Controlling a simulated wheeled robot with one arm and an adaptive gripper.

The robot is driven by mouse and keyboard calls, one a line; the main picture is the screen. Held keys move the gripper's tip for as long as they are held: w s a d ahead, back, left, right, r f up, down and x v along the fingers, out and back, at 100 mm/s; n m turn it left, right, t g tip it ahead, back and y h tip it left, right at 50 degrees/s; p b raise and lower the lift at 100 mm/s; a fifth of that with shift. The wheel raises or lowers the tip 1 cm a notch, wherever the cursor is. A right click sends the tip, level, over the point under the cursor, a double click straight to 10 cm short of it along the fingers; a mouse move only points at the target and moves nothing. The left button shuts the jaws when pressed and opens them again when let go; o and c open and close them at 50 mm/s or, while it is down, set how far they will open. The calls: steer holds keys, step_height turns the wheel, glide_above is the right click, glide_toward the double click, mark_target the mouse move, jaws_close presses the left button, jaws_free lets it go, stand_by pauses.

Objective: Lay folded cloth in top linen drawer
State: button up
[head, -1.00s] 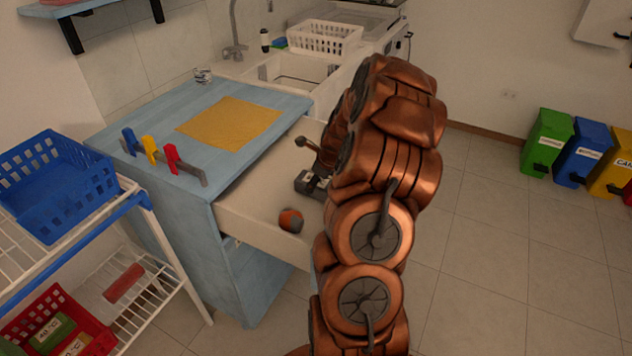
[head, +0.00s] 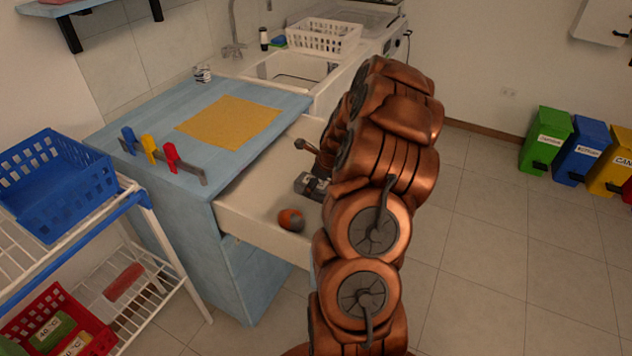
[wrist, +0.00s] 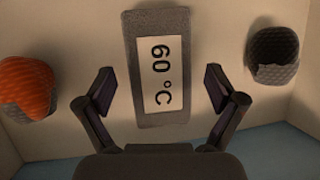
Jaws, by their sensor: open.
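The folded cloth (wrist: 158,68) is a dark grey bundle with a white "60 °C" label, lying on the pale drawer bottom in the wrist view. In the head view part of it (head: 308,184) shows beside my arm. The open top drawer (head: 258,215) belongs to the light blue cabinet (head: 172,232). My gripper (wrist: 158,92) is open, with one finger on each side of the cloth and visible gaps between. Whether the fingers are above the cloth or level with it is hard to tell. My arm hides the gripper in the head view.
An orange-and-grey rolled item (head: 291,219) and a dark grey rolled item (wrist: 272,55) also lie in the drawer, on either side of my gripper. A yellow cloth (head: 228,122) and a rack with coloured clips (head: 160,155) are on the cabinet top. Drawer walls surround the gripper.

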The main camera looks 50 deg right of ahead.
steer(key=shift+r, duration=0.1)
steer(key=b+v, duration=0.2)
steer(key=v, duration=1)
steer(key=s+a+r+n+g+y, duration=0.1)
steer(key=s+a+r+n, duration=0.1)
steer(key=a+n, duration=0.55)
steer(key=s+a+r+n+g, duration=0.15)
steer(key=a+n, duration=0.25)
steer(key=a, duration=0.7)
steer(key=s+a+r+n+g+y, duration=0.1)
steer(key=s+a+n, duration=0.1)
steer(key=a+n, duration=0.55)
steer(key=s+a+n+g, duration=0.1)
steer(key=s+a+n, duration=0.4)
steer(key=s+n, duration=0.2)
steer(key=s+a+n+g+h, duration=0.1)
steer(key=s+a+n, duration=0.5)
steer(key=s, duration=0.6)
steer(key=shift+s+r+n+g+h, duration=0.25)
steer(key=shift+r+n+g+h, duration=0.05)
steer(key=shift+n+g, duration=0.25)
steer(key=shift+a, duration=0.1)
